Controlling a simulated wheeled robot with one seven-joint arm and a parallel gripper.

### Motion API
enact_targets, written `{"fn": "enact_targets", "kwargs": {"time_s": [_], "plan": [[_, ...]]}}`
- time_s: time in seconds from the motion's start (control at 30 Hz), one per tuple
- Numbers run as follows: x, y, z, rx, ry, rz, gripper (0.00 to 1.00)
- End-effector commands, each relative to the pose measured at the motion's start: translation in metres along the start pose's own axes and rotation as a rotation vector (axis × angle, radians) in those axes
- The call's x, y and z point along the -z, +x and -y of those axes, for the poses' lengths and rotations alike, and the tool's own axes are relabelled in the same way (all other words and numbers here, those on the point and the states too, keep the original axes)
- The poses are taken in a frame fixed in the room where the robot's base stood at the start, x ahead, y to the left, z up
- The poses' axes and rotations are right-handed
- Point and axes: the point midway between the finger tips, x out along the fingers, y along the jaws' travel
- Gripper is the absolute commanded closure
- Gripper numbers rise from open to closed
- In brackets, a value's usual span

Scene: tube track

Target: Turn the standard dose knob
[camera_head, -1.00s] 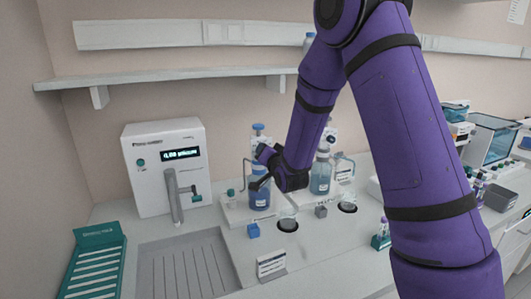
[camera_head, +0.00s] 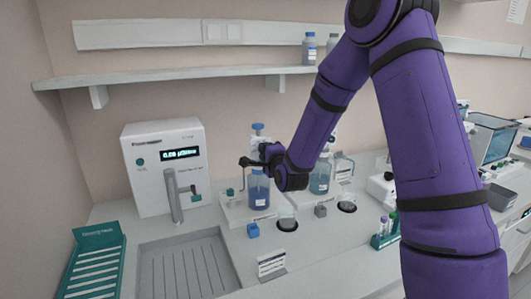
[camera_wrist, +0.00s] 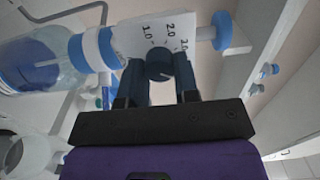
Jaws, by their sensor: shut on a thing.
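The dose knob (camera_wrist: 159,64) is a dark round knob on a white dial plate (camera_wrist: 144,36) marked 1.0 and 2.0 in the wrist view. My gripper (camera_wrist: 160,72) has one dark finger on each side of the knob and is shut on it. The dial belongs to a bottle dispenser with blue fittings, above a bottle of blue liquid (camera_wrist: 38,64). In the head view my gripper (camera_head: 252,162) is at the top of the left blue bottle (camera_head: 259,192). The knob is hidden there.
A second blue bottle (camera_head: 320,178) stands to the right of my gripper. A white water unit (camera_head: 165,165) with a lit display stands left. A shelf (camera_head: 180,76) runs above.

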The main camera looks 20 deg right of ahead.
Motion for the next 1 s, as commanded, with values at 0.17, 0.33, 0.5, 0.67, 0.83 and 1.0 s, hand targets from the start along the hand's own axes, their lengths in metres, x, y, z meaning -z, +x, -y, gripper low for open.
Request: {"fn": "enact_targets", "kwargs": {"time_s": [0.17,0.33,0.5,0.67,0.83,1.0], "plan": [[0.0006,-0.0004,-0.0016,-0.003,0.155,-0.001,0.95],[0.0002,-0.0004,-0.0018,-0.003,0.277,-0.001,0.95],[0.0000,-0.0005,-0.0018,-0.003,0.367,-0.001,0.95],[-0.0001,-0.0005,-0.0019,-0.003,0.419,0.000,0.95],[-0.0003,-0.0005,-0.0021,-0.003,0.445,0.000,0.95],[-0.0003,-0.0005,-0.0022,-0.003,0.451,0.000,0.95]]}}
